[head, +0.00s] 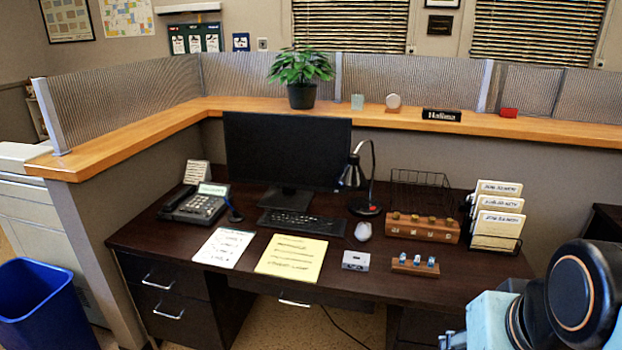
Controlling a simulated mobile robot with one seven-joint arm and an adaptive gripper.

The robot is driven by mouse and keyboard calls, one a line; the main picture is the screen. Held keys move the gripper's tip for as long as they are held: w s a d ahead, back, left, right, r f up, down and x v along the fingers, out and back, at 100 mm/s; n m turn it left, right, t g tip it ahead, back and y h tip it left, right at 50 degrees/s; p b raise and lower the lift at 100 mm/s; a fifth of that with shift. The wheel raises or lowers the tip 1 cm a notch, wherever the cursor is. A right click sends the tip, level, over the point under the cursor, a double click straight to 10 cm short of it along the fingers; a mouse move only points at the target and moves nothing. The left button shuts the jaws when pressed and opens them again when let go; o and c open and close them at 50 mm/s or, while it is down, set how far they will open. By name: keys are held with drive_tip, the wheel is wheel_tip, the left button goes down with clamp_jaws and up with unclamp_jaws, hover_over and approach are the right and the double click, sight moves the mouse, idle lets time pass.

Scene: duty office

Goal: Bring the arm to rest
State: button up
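Part of my own arm shows at the lower right corner of the head view, in front of the right end of the dark desk (462,290). My arm's links look folded close to the camera. My gripper is not in the picture, so its fingers and anything in them are hidden from me.
A blue bin (40,300) stands at left. A plant (301,75) sits on the ledge.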

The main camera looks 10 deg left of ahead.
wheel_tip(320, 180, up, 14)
drive_tip(key=p, duration=1.4)
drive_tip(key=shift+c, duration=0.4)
